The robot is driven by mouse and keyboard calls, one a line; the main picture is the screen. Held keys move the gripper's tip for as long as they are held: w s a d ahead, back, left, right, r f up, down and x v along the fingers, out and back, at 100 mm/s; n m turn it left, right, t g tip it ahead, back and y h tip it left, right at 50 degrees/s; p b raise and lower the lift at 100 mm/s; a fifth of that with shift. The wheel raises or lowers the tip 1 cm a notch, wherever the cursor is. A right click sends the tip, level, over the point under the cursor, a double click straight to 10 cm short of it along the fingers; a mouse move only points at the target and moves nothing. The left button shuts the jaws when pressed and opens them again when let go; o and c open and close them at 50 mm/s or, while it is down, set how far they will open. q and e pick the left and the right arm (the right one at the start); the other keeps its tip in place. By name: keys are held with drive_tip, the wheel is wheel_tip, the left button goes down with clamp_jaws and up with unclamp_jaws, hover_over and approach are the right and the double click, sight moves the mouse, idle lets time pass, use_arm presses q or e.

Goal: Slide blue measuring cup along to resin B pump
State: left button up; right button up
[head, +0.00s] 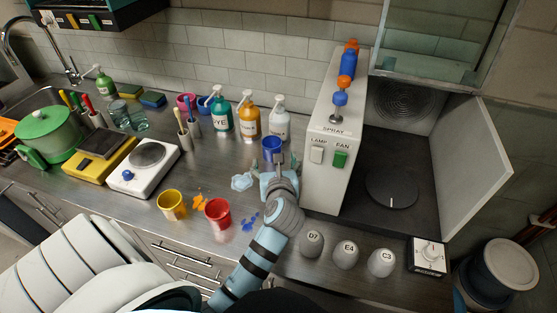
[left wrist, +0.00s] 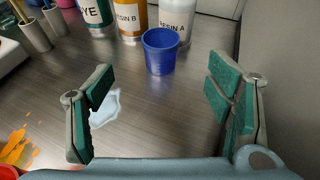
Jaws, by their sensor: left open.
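The blue measuring cup (head: 271,148) stands upright on the steel bench just in front of the resin A bottle (head: 279,121). In the left wrist view the cup (left wrist: 160,53) is beyond the fingertips, centred between them and not touched. The orange resin B pump bottle (head: 249,123) stands left of resin A, behind and left of the cup; it shows in the left wrist view (left wrist: 130,18) with its label. My left gripper (head: 277,172) is open and empty, low over the bench on the near side of the cup. My right gripper is not in view.
The teal dye bottle (head: 221,115) stands left of resin B. A pale spill (head: 242,181) lies left of my gripper. Yellow (head: 171,205) and red (head: 217,213) cups stand nearer. The spray booth's white wall (head: 325,160) is close on the right.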

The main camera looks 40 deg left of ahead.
sight(267, 139)
use_arm(q)
drive_tip(key=b+x, duration=0.3)
drive_tip(key=x, duration=1.1)
drive_tip(key=shift+w+a+f, duration=0.15)
drive_tip(key=shift+w+f, duration=0.05)
drive_tip(key=shift+w, duration=0.1)
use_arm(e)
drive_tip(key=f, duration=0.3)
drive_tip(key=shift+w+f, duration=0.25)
use_arm(q)
drive_tip(key=shift+c, duration=0.6)
drive_tip(key=c, duration=1.2)
drive_tip(key=shift+s+a+r, duration=0.15)
drive_tip(key=shift+s+a, duration=0.15)
drive_tip(key=shift+a, duration=0.45)
drive_tip(key=shift+s+a+p, duration=0.4)
drive_tip(key=shift+s+a, duration=0.15)
drive_tip(key=shift+a, duration=0.85)
drive_tip(key=shift+s+a+p, duration=0.45)
drive_tip(key=shift+s+a, duration=0.05)
drive_tip(key=shift+a, duration=0.9)
drive_tip(key=shift+s+a+p, duration=0.4)
drive_tip(key=shift+s+a, duration=0.15)
drive_tip(key=shift+a, duration=0.9)
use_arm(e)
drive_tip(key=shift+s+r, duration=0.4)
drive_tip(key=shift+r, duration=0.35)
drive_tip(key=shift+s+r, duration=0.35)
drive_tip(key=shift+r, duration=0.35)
